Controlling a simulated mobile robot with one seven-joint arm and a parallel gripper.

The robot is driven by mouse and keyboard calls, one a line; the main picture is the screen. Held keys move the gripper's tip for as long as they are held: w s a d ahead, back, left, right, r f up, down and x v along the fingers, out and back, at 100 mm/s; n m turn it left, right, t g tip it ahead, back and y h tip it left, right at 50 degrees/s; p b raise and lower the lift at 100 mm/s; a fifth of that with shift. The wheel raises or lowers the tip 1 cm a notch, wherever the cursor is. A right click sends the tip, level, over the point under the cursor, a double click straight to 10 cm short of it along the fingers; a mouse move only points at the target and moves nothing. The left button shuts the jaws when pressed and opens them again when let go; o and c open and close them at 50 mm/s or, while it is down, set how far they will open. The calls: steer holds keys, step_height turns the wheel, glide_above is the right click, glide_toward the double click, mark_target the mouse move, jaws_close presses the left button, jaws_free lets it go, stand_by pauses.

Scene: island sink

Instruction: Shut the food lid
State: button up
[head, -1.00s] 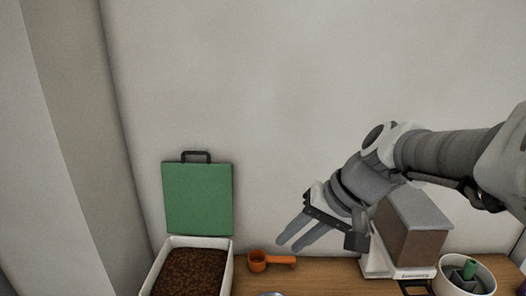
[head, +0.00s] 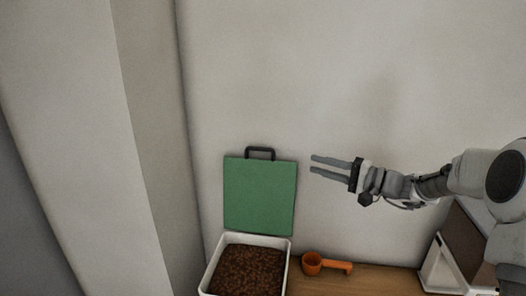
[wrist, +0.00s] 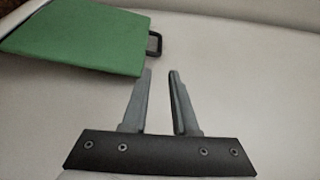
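The green food lid (head: 260,195) stands open and upright at the back of a white box (head: 212,266) filled with brown food. A black handle (head: 260,151) sits on the lid's top edge. My gripper (head: 312,164) is to the right of the lid, near the height of its upper edge, pointing left and apart from it. In the wrist view the lid (wrist: 80,35) is at upper left, with its handle (wrist: 154,44) just beyond the left fingertip. The two fingers (wrist: 160,72) are parted with nothing between them.
An orange scoop (head: 313,263) lies on the wooden counter (head: 375,278) right of the box. A white and brown dispenser (head: 455,250) stands further right, below my arm. A plain wall is behind, and a wall corner rises left of the box.

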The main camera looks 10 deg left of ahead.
mark_target(263, 150)
steer(key=p+x, duration=0.2)
steer(key=x, duration=1.5)
steer(key=shift+a, duration=0.1)
steer(key=shift+c, duration=0.2)
jaws_close()
stand_by(0.6)
